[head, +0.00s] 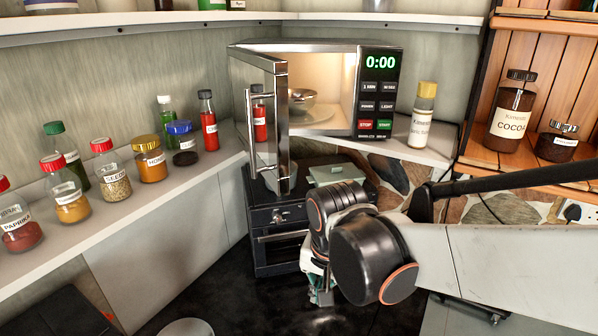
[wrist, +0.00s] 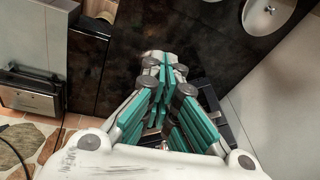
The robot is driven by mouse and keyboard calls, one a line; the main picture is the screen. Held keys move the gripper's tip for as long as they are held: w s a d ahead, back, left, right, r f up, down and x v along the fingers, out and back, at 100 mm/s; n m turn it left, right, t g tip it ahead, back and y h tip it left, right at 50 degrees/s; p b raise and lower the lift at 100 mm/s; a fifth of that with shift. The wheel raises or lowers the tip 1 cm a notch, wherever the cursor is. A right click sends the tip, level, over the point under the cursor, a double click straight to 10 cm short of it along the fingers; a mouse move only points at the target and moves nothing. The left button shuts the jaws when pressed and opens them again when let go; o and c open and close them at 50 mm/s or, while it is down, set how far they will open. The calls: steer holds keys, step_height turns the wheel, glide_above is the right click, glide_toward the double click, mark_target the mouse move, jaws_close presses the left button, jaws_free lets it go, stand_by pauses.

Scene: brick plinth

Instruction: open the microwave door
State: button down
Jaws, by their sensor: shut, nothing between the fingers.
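The microwave (head: 330,50) stands in the corner on the counter, its display reading 0:00. Its door (head: 262,130) is swung wide open to the left, with a vertical handle bar (head: 252,130) on its outer face. The lit inside is visible, with a metal bowl (head: 302,100) on the glass plate. My gripper (head: 318,298) is low in front of the oven, below and apart from the door, and mostly hidden by my arm in the head view. In the wrist view my gripper (wrist: 168,70) has its teal fingers together, with nothing between them. The microwave is not in the wrist view.
A black oven (head: 280,240) with a kitchen scale (head: 336,172) on top is below the microwave. Several jars and bottles line the left counter (head: 160,200). A white-labelled bottle (head: 421,118) stands right of the microwave. A round lid-like object (head: 186,328) is low at left.

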steer(key=w+r+y, duration=0.6)
steer(key=w+y, duration=0.1)
steer(key=y, duration=0.3)
steer(key=w+d+r+t+y, duration=0.2)
steer(key=d+r+y, duration=0.1)
steer(key=d+r, duration=0.25)
steer(key=w+d+r+t+y, duration=0.2)
steer(key=w+d+r+y, duration=0.15)
steer(key=r, duration=0.35)
steer(key=w+a+p, duration=0.1)
steer(key=a+p, duration=0.1)
steer(key=a, duration=1)
